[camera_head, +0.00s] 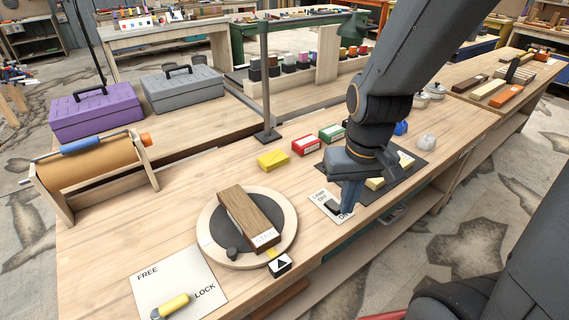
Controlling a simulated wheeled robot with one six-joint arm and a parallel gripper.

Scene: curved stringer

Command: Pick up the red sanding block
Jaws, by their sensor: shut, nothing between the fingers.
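The red sanding block (306,145) lies on the workbench (190,187) between a yellow block (272,158) and a green block (332,132). It has a pale label on its near side. My gripper (346,208) points down at the front of the bench, to the right of and nearer than the red block. It is shut and empty, apart from the red block. Its tips are over or at a white card (321,198) with lamp and on/off lettering. I cannot tell whether they touch it. My arm hides part of the dark mat (407,171) behind the gripper.
A round turntable (288,211) with a brown wooden block (250,216) stands left of my gripper. A metal post (265,85) rises behind the yellow block. Purple (95,113) and grey (183,90) toolboxes stand back left. Bare bench lies in front of the red block.

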